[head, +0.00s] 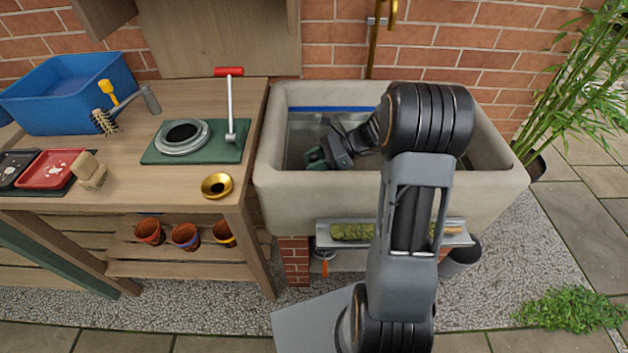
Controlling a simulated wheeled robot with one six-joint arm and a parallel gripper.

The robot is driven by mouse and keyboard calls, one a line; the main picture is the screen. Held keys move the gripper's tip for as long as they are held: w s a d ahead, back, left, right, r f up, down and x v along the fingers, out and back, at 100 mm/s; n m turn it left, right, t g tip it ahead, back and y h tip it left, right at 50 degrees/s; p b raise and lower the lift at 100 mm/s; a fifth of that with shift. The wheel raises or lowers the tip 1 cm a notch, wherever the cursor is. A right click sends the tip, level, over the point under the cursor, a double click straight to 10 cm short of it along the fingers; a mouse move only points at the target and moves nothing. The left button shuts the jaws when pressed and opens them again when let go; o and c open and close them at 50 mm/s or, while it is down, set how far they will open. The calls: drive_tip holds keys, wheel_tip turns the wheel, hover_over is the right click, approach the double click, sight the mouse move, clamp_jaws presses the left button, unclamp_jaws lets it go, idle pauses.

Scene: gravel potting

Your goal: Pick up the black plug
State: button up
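My gripper (315,159) reaches down inside the stone sink (300,200), near its left side. Its green-tipped fingers point left and down. They are small and partly hidden by the gripper body, so I cannot tell whether they are apart or together. I cannot make out the black plug in this view. My arm and the sink's front wall hide much of the sink floor.
The wooden bench (200,90) left of the sink holds a blue tub (70,95), a green-based press (196,142), a brass funnel (217,186) and a red tray (50,169). A brass tap pipe (374,45) stands behind the sink. Bamboo (570,90) stands right.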

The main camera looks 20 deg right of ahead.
clamp_jaws()
